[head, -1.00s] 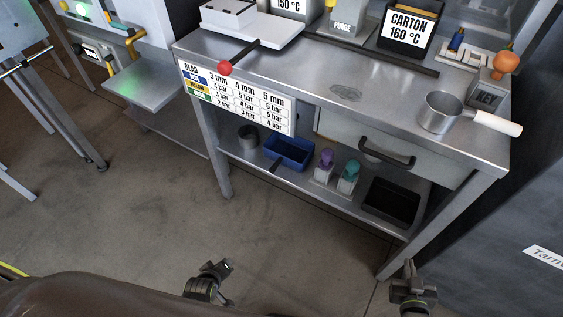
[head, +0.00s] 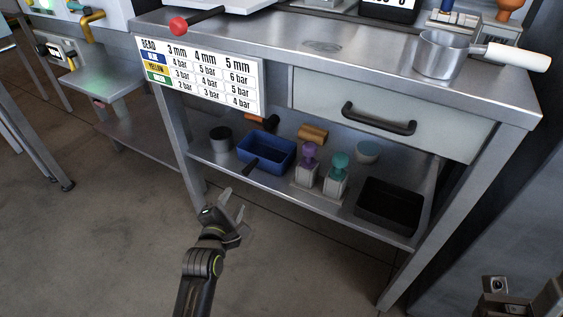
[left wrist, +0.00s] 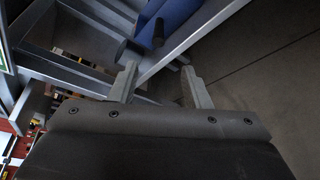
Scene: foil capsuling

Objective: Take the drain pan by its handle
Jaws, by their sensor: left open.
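The drain pan (head: 283,158) appears to be the blue rectangular pan on the lower shelf of the steel bench. Its short dark handle (head: 250,165) sticks out over the shelf's front edge. My left gripper (head: 233,203) is open and empty, below and in front of the handle, apart from it. In the left wrist view the blue pan (left wrist: 185,14) and its dark handle (left wrist: 158,33) show at the top, beyond the open fingers (left wrist: 160,88). Part of my right arm's end (head: 497,288) shows at the lower right; its jaws cannot be made out.
On the lower shelf, a dark grey cup (head: 220,139) stands left of the pan; purple (head: 308,170) and teal-topped (head: 337,180) stamps and a black tray (head: 388,207) stand right. A drawer (head: 390,122) is above. A saucepan (head: 437,55) sits on top. The shelf's front edge is close.

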